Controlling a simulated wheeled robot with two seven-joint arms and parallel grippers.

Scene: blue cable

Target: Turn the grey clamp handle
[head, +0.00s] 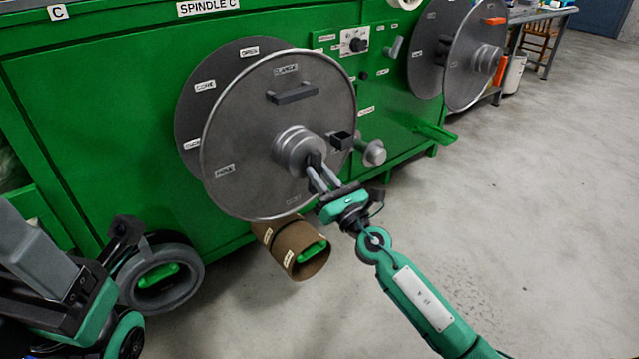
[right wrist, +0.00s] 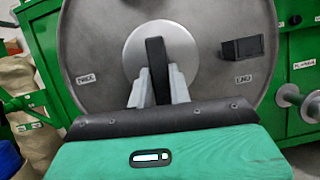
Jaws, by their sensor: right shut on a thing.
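The clamp handle is a dark grey bar (right wrist: 156,58) standing upright across the round grey hub (right wrist: 185,45) in the right wrist view. My right gripper (right wrist: 158,88) has one finger on each side of its lower part and is shut on it. In the head view my right gripper (head: 316,170) reaches the hub (head: 296,148) at the middle of the large grey disc (head: 240,130). The fingers hide part of the handle there. I cannot make out my left gripper in the head view.
A block-like grip (head: 342,140) and a bar grip (head: 292,93) stick out of the disc. A knob (head: 373,152) stands right of it on the green machine (head: 80,100). A brown roll (head: 300,250) sits below, and a grey ring (head: 160,280) lies left. The right floor is clear.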

